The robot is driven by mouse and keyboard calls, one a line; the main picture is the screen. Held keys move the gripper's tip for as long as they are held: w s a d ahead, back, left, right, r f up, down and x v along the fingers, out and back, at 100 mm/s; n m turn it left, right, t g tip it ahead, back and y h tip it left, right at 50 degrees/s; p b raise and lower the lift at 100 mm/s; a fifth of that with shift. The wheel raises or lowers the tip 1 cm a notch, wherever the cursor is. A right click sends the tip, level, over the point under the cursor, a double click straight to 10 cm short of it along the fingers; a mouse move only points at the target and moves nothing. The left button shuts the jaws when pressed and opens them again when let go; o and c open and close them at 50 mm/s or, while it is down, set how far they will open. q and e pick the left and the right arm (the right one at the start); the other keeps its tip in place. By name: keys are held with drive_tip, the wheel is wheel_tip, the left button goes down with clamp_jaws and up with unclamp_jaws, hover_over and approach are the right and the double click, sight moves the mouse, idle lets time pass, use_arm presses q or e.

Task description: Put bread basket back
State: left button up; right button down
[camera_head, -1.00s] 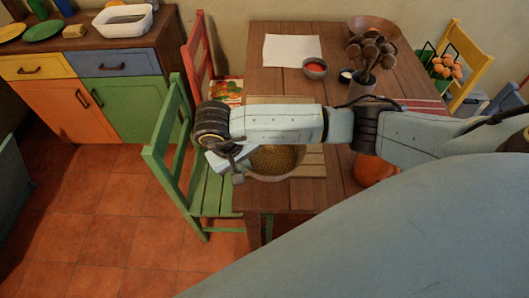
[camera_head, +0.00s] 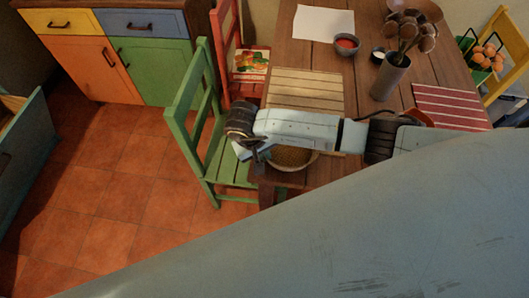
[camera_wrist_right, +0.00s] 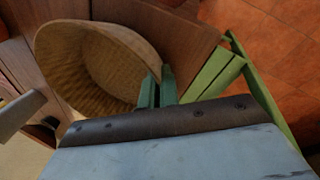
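The bread basket (camera_head: 290,158) is a round, woven tan bowl near the table's front left corner. My forearm partly hides it in the head view. In the right wrist view the basket (camera_wrist_right: 95,65) lies open towards the camera, filling the upper left, and I see nothing in it. My right gripper (camera_head: 257,163) is at the basket's left rim. In the right wrist view its two narrow green fingertips (camera_wrist_right: 158,86) sit close together on either side of the rim, shut on it. Whether the basket touches the table I cannot tell. My left gripper is not in view.
A green chair (camera_head: 205,130) stands close left of the basket.

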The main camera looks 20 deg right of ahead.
drive_tip(key=c, duration=2.1)
unclamp_jaws()
drive_tip(key=shift+f, duration=0.2)
drive_tip(key=o, duration=0.5)
drive_tip(key=shift+r, duration=0.1)
drive_tip(key=shift+c, duration=0.2)
drive_tip(key=shift+r, duration=0.1)
drive_tip(key=shift+r, duration=0.35)
drive_tip(key=v, duration=1.1)
drive_tip(key=shift+r, duration=0.2)
drive_tip(key=shift+a, duration=0.15)
